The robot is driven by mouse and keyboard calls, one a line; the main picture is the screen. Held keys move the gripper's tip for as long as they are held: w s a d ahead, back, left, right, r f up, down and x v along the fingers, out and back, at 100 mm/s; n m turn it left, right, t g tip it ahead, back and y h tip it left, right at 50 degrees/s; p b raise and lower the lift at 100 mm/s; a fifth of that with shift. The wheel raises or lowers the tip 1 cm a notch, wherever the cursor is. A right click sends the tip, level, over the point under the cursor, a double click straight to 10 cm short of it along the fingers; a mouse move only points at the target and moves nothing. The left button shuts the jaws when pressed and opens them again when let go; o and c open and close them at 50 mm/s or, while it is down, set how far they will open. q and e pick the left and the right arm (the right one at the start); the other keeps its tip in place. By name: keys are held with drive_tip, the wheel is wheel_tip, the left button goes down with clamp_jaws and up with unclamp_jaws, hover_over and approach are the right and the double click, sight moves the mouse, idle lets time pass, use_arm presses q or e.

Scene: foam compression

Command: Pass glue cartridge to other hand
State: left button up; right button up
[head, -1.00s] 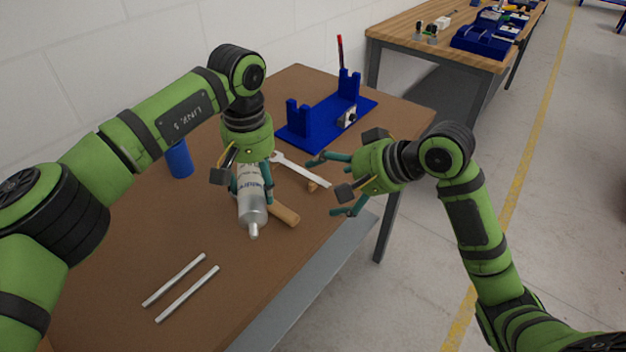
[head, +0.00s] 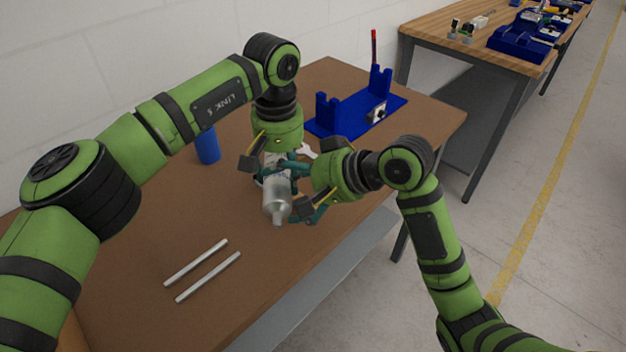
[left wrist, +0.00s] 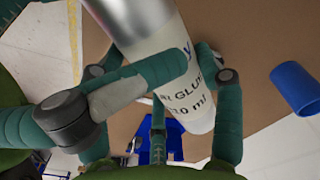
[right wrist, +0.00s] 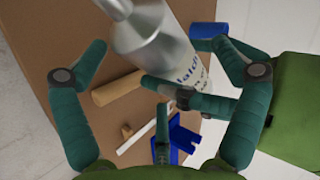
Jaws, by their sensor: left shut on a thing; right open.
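The glue cartridge (head: 277,197) is a silver and white tube with a narrow nozzle, held above the table and pointing toward the front. My left gripper (head: 272,170) is shut on it from above; its fingers sit on both sides of the white labelled part in the left wrist view (left wrist: 180,85). My right gripper (head: 302,190) is open and has come in from the right, close to the cartridge. In the right wrist view the cartridge (right wrist: 160,45) lies across the space between its spread fingers. Part of the cartridge is hidden behind the grippers.
The brown table (head: 150,235) holds two pale rods (head: 208,277) at the front and a blue cup (head: 207,146) at the left. A blue stand (head: 355,115) is at the back. A wooden cylinder (right wrist: 116,88) and a wrench (right wrist: 145,135) lie below the grippers.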

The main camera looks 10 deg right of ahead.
drive_tip(key=shift+x, duration=0.85)
use_arm(q)
drive_tip(key=shift+r, duration=0.1)
use_arm(e)
drive_tip(key=shift+c, duration=0.4)
drive_tip(key=c, duration=1.5)
use_arm(q)
drive_tip(key=o, duration=1.6)
drive_tip(key=shift+c, duration=0.2)
